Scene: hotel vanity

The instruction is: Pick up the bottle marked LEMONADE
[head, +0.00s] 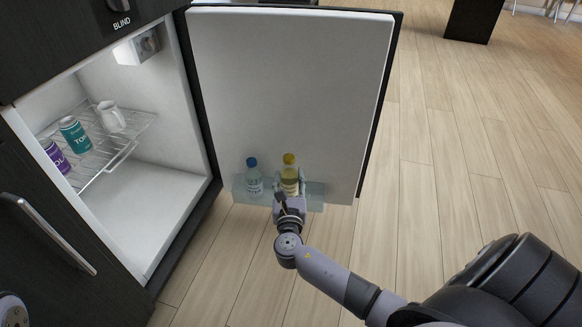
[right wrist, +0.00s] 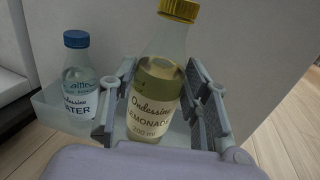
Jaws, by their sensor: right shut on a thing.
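The bottle marked LEMONADE (head: 289,175) has a yellow cap and stands in the door shelf of the open fridge. In the right wrist view the LEMONADE bottle (right wrist: 155,95) is slightly tilted, with its label facing the camera. My right gripper (head: 289,190) has its fingers on either side of the bottle and is shut on it. In the right wrist view my right gripper (right wrist: 165,105) shows a finger at each side of the label. The lower end of the bottle is partly hidden by the gripper. My left gripper is not in view.
A blue-capped WATER bottle (head: 254,178) stands left of the lemonade in the clear door shelf (head: 315,195). The white fridge door (head: 290,90) stands open behind. Inside the fridge, a wire rack (head: 130,135) holds two cans (head: 75,135) and a white jug (head: 110,117).

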